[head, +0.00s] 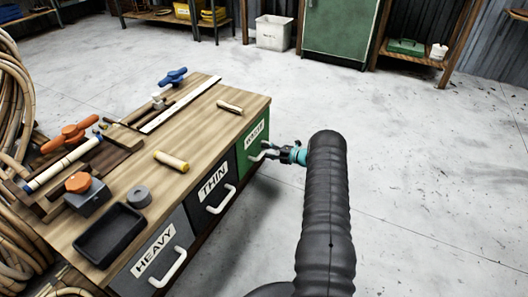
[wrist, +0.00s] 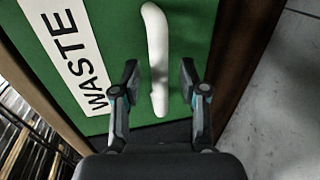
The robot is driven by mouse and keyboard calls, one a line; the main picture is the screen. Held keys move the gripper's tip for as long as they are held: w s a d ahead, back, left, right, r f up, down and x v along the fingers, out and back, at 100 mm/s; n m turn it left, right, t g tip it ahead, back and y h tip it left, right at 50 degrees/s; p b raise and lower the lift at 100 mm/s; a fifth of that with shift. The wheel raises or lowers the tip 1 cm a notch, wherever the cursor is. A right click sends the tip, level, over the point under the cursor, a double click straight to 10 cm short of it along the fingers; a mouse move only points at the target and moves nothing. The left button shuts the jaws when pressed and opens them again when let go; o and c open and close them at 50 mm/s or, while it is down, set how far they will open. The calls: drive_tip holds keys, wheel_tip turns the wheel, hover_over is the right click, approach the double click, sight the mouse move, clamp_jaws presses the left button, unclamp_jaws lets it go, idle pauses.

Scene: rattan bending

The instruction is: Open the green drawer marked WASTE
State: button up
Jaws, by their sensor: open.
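The green drawer (head: 247,149) marked WASTE is at the right end of the wooden bench front, and it looks closed. In the wrist view the green drawer front (wrist: 205,30) fills the top, with its white WASTE label (wrist: 68,52) at left. Its white handle (wrist: 156,60) runs between the two fingers of my gripper (wrist: 158,80). The fingers are open, one on each side of the handle, with visible gaps. In the head view my gripper (head: 276,151) is at the drawer front; the handle there is partly hidden.
Left of it are the THIN drawer (head: 207,202) and the HEAVY drawer (head: 140,277), both with white handles. The bench top (head: 190,125) carries a black tray (head: 110,236), clamps and short rods. Rattan coils stand at far left. The floor (head: 430,180) at right is clear.

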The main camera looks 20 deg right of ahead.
drive_tip(key=shift+x, duration=0.9)
clamp_jaws()
